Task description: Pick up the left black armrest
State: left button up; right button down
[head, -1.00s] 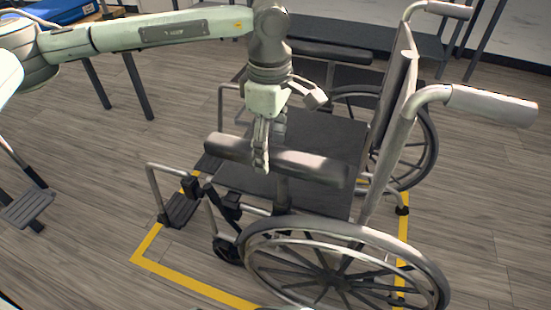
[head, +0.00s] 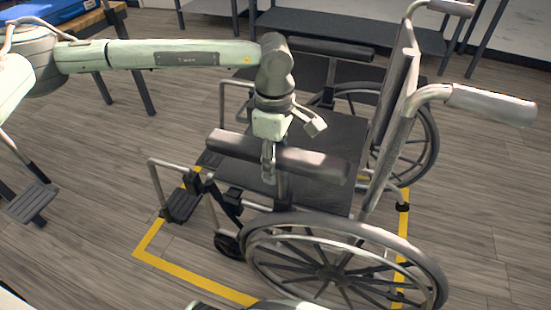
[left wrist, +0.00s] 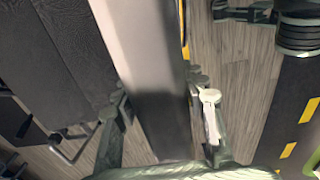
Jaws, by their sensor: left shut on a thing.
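The left black armrest (head: 315,163) is the near padded bar of a wheelchair, on its post above the seat (head: 330,135). My left gripper (head: 268,158) comes down on it from above and is shut on it, a little forward of its middle. In the left wrist view the armrest (left wrist: 150,65) runs between the two fingers (left wrist: 163,115), one on each side. The armrest looks level and still in its place over the post. The far armrest (head: 320,48) lies beyond the seat.
The near big wheel (head: 335,275) and a push handle (head: 490,103) stand to the right. Footrests (head: 183,203) are at the left. Yellow tape (head: 190,278) marks the floor around the chair. A dark bench (head: 340,30) stands behind. Floor at left is mostly open.

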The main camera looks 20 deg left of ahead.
pick_arm(q)
grip_shut()
jog(key=shift+r, duration=0.1)
dwell(0.3)
